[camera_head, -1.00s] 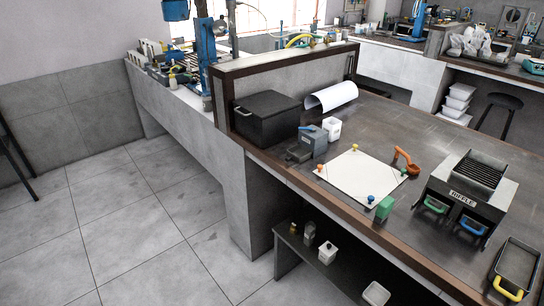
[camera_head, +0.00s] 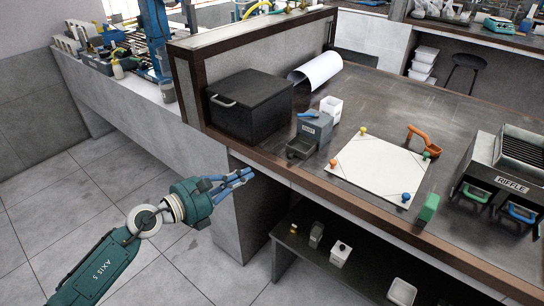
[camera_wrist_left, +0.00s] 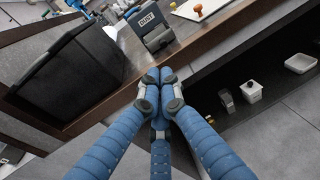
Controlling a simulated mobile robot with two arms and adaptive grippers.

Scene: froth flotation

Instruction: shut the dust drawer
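The dust box (camera_head: 316,128) is a small grey unit labelled DUST near the bench's left front edge. Its dust drawer (camera_head: 301,148) sticks out at the front, open toward the bench edge. In the left wrist view the box (camera_wrist_left: 147,20) is at the top, with the drawer (camera_wrist_left: 159,39) facing me. My left gripper (camera_head: 248,176) is in front of the bench edge, left of and lower than the drawer in the picture, not touching it. In the left wrist view its blue fingers (camera_wrist_left: 160,76) are together at the tips, with nothing seen between them. My right gripper is out of view.
A black box with a handle (camera_head: 250,105) stands left of the dust box, and a white container (camera_head: 331,108) is behind it. A white board with coloured pins (camera_head: 375,168) lies to the right. The RIFFLE unit (camera_head: 505,170) is farther right. A lower shelf (camera_head: 315,265) holds small containers.

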